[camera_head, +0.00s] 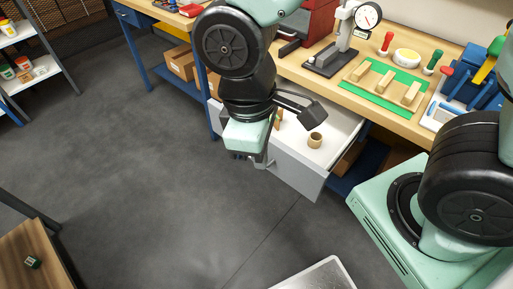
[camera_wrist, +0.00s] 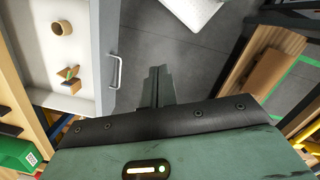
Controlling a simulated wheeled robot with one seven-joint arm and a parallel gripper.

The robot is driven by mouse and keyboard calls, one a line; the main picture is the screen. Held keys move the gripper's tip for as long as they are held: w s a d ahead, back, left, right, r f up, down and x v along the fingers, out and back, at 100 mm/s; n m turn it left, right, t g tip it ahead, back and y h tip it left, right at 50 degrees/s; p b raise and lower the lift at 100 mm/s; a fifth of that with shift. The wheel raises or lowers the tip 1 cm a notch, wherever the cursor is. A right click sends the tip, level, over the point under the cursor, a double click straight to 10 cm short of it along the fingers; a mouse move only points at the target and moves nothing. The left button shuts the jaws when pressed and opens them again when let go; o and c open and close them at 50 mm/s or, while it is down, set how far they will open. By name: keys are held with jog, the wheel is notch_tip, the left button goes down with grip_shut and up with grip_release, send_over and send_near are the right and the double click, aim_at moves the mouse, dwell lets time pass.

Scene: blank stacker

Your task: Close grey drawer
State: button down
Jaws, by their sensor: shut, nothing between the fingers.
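The grey drawer (camera_head: 297,175) is pulled out from under the workbench. Its white inside shows, with a wooden ring-like piece (camera_head: 315,140) and a small wood-and-green piece lying in it. In the wrist view the drawer's grey front panel (camera_wrist: 105,40) stands left of my fingers, with its metal handle (camera_wrist: 116,72) on the outer face. My gripper (camera_wrist: 157,88) is shut and empty, outside the drawer front and apart from the handle. In the head view my gripper (camera_head: 262,162) hangs by the drawer's left front corner, and my arm hides part of the drawer.
The wooden workbench (camera_head: 438,50) carries a dial gauge stand (camera_head: 345,35), a green mat with wooden blocks (camera_head: 372,97), and blue tools. Cardboard boxes sit on the blue lower shelf at left. The grey floor (camera_head: 150,190) in front is clear. A white-topped object (camera_head: 315,278) stands at the bottom.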

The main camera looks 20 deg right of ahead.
jog(key=w+f+n+t+h+p, duration=0.6)
jog(key=w+f+n+p, duration=0.4)
jog(key=w+f+n, duration=0.4)
jog(key=shift+m+g+h, duration=0.6)
jog(key=shift+h, duration=0.1)
jog(key=d+f+p, duration=0.1)
jog(key=d+f, duration=0.1)
jog(key=f, duration=0.1)
jog(key=d+f+p, duration=0.1)
jog(key=d+f, duration=0.1)
jog(key=d+f+p, duration=0.1)
jog(key=d+f, duration=0.1)
jog(key=f, duration=0.1)
jog(key=shift+w+d+f, duration=0.3)
jog(key=shift+w, duration=0.1)
